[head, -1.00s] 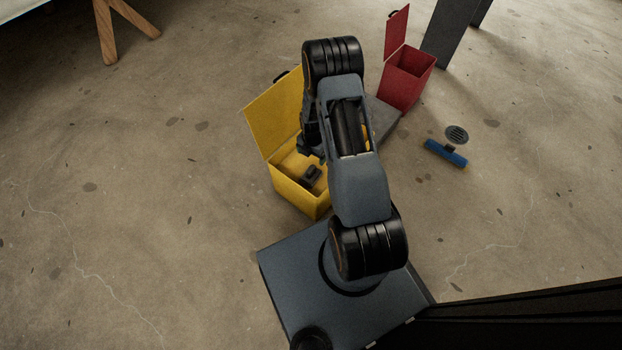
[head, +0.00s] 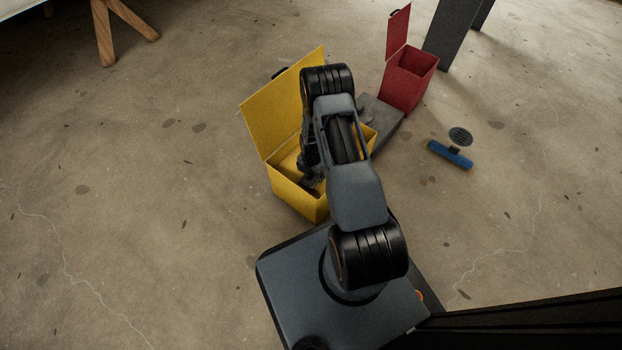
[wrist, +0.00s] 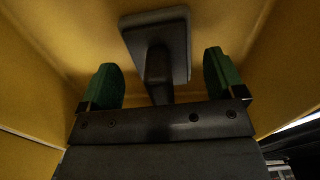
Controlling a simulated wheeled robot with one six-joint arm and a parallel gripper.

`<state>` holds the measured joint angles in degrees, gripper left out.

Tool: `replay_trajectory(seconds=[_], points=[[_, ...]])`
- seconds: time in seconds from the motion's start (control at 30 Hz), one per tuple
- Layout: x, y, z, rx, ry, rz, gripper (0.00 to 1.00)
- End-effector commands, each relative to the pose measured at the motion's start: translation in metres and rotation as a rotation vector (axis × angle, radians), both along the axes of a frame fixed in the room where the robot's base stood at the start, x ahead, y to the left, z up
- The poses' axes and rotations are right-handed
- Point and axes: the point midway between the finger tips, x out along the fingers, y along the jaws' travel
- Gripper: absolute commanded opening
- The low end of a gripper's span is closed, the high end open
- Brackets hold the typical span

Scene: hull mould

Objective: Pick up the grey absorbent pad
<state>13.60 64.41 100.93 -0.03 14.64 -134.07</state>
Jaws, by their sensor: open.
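The grey pad (wrist: 178,22), a flat dark-grey rectangular plate with a dark upright grip (wrist: 158,72) on it, lies inside the yellow box (head: 292,198). In the wrist view my gripper (wrist: 162,76) is open, with its green fingertips on either side of the grip and gaps between. It is down inside the box. In the head view my arm hides most of the gripper and nearly all of the pad.
The yellow box's lid (head: 287,103) stands open at its back left. A grey slab (head: 377,115) lies behind the box. An open red box (head: 408,80) stands farther back. The left floor is clear.

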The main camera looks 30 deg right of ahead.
Motion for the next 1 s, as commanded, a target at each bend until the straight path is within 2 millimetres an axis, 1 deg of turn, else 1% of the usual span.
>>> replay_trajectory(seconds=[0.03,0.1,0.33,0.8,0.83,0.97,1.0], points=[[-0.0003,-0.0001,-0.01,-0.001,0.001,0.0,0.88],[0.0,-0.0001,-0.0133,0.0,0.0,0.0,0.88],[0.0001,-0.0002,-0.0121,0.0,-0.001,-0.001,0.87],[0.0,-0.0002,-0.0119,-0.001,-0.001,-0.001,0.42],[0.0,-0.0002,-0.0119,-0.001,-0.001,-0.001,0.4],[0.0,-0.0002,-0.0119,-0.001,-0.001,-0.001,0.4],[0.0,-0.0002,-0.0116,-0.001,-0.001,-0.001,0.29]])
